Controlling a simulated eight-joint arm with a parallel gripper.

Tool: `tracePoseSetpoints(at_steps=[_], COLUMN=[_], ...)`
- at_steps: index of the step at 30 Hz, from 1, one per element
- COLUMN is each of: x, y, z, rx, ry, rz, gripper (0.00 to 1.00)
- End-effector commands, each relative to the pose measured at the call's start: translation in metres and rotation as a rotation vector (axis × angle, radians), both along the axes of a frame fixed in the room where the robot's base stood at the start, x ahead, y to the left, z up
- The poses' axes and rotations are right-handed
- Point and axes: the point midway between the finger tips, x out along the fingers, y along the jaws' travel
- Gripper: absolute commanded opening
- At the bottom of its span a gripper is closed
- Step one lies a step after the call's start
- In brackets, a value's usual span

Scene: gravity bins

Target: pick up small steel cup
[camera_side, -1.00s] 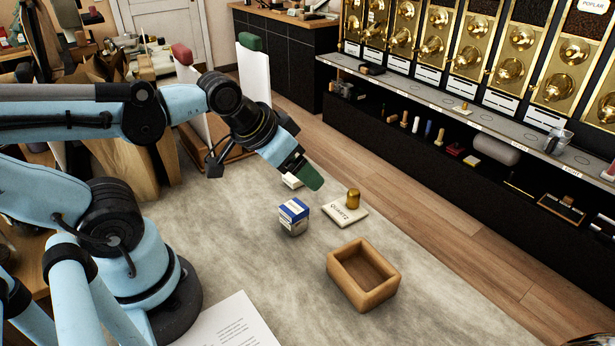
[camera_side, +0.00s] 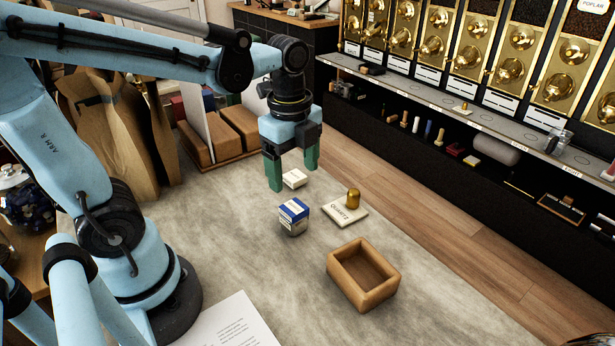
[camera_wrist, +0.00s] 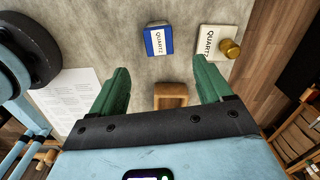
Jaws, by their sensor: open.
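A small silvery cup (camera_side: 557,142), which looks like the steel cup, stands on the grey ledge below the brass bins at the far right of the side view. I do not make it out in the wrist view. My gripper (camera_side: 292,172) points down above the grey worktop, with its two green fingers apart and nothing between them. It is far to the left of the cup. The fingers also show spread in the wrist view (camera_wrist: 160,80).
A blue-and-white box (camera_side: 293,217), a white Quartz tile (camera_side: 345,211) with a brass piece (camera_side: 353,198), a small white block (camera_side: 295,178) and an open wooden tray (camera_side: 363,275) stand on the worktop. Wooden floor separates the worktop from the bin shelf (camera_side: 430,92).

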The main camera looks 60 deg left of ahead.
Motion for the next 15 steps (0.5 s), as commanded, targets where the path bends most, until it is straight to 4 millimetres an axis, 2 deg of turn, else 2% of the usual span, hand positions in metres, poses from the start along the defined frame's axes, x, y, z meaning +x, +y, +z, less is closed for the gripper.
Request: tracePoseSetpoints(at_steps=[5, 15], x=[0.000, 0.000], y=[0.001, 0.001], z=[-0.006, -0.047], rx=[-0.001, 0.000], ry=[0.026, 0.024], rz=[-0.064, -0.062], gripper=[0.79, 0.79])
